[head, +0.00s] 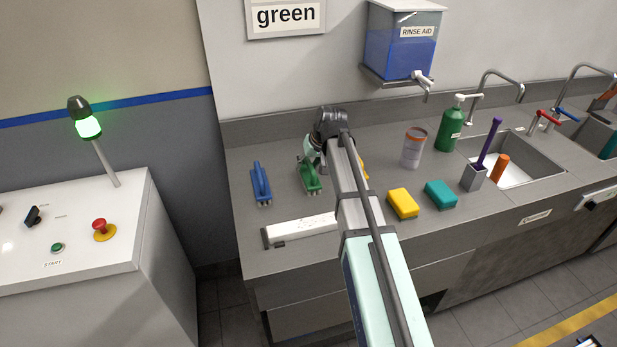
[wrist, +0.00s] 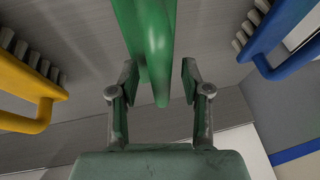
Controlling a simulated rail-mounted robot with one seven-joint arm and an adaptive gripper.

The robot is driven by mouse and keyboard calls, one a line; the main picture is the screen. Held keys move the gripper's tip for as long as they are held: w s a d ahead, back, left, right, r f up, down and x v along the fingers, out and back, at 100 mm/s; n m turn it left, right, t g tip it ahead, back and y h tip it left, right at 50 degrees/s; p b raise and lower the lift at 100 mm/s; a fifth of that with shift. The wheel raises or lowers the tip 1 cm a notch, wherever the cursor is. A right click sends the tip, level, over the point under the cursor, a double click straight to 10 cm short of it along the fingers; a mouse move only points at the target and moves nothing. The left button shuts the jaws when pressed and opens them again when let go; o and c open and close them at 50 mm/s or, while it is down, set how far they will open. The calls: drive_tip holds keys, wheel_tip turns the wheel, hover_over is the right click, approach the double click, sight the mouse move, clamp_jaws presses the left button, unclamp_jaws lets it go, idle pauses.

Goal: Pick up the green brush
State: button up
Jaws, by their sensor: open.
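The green brush (head: 309,176) lies on the grey counter, between a blue brush (head: 261,184) and a yellow brush partly hidden behind my arm. In the wrist view the green brush (wrist: 152,35) runs down from the top edge, its rounded handle end between my two fingers. My gripper (wrist: 160,82) is open, with one finger on each side of the handle and a gap showing on both sides. I cannot tell how far the fingers reach down beside it. In the head view my gripper (head: 312,150) is at the brush's far end and partly hidden by my wrist.
The yellow brush (wrist: 35,95) and blue brush (wrist: 282,40) flank the gripper in the wrist view. A yellow sponge (head: 403,204), teal sponge (head: 440,195), jar (head: 413,149) and green bottle (head: 450,127) stand to the right. A sign reading "green" (head: 286,16) hangs above.

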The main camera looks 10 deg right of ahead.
idle(0.3)
clamp_jaws()
wheel_tip(320, 180, up, 20)
drive_tip(key=b, duration=0.3)
drive_tip(key=shift+r+b, duration=0.2)
drive_tip(key=shift+b, duration=0.15)
idle(0.5)
